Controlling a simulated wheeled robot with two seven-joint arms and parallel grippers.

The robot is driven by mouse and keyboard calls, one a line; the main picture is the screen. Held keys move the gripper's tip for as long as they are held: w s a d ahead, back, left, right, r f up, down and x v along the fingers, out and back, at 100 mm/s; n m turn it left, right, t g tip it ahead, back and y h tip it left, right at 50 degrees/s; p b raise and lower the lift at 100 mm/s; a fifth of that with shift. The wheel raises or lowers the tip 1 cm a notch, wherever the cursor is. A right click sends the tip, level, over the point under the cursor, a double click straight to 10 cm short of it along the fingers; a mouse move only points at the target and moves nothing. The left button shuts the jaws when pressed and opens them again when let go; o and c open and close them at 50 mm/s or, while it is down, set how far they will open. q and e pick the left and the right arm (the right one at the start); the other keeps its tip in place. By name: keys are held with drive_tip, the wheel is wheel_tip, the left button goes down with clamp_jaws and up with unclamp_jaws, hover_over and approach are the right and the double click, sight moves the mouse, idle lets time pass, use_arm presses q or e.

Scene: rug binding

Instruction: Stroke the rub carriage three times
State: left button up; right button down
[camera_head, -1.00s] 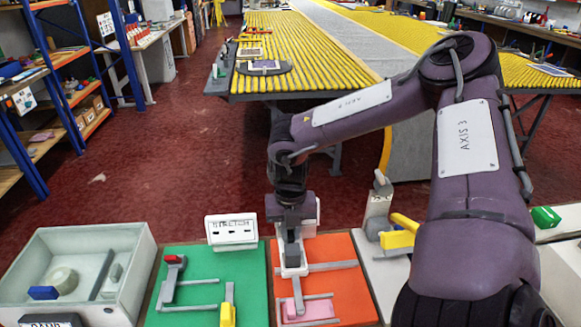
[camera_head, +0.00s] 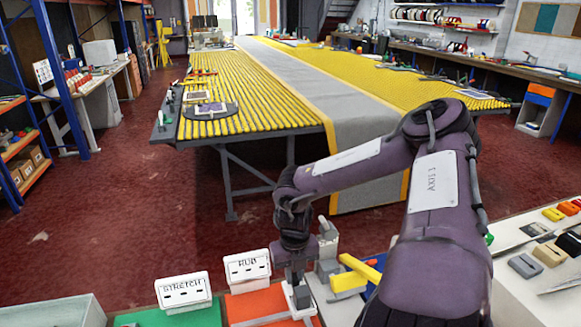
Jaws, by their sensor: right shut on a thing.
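The orange rub board (camera_head: 258,304) is at the bottom centre, with the RUB sign (camera_head: 247,268) standing at its back edge. My right gripper (camera_head: 298,284) reaches down at the board's right side. It is shut on the rub carriage (camera_head: 300,298), a pale block, of which only a part shows below the fingers. A grey rail (camera_head: 262,319) runs across the board beside it. The front of the board is cut off by the picture's edge. My left gripper is not in view.
The green board (camera_head: 180,316) with its STRETCH sign (camera_head: 184,290) lies to the left. A grey fixture with a yellow handle (camera_head: 352,272) stands close to the right of my gripper. A long yellow-ribbed table (camera_head: 262,95) stands beyond open red floor.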

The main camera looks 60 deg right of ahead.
drive_tip(key=c, duration=1.7)
unclamp_jaws()
drive_tip(key=shift+d, duration=0.25)
drive_tip(key=o, duration=0.3)
drive_tip(key=shift+s+d, duration=0.15)
drive_tip(key=shift+s, duration=0.1)
drive_tip(key=shift+o, duration=0.2)
drive_tip(key=shift+w+a+r, duration=0.1)
drive_tip(key=shift+w+a, duration=0.05)
drive_tip(key=shift+a, duration=0.05)
drive_tip(key=shift+r, duration=0.25)
drive_tip(key=shift+d+r, duration=0.1)
drive_tip(key=shift+r, duration=3.5)
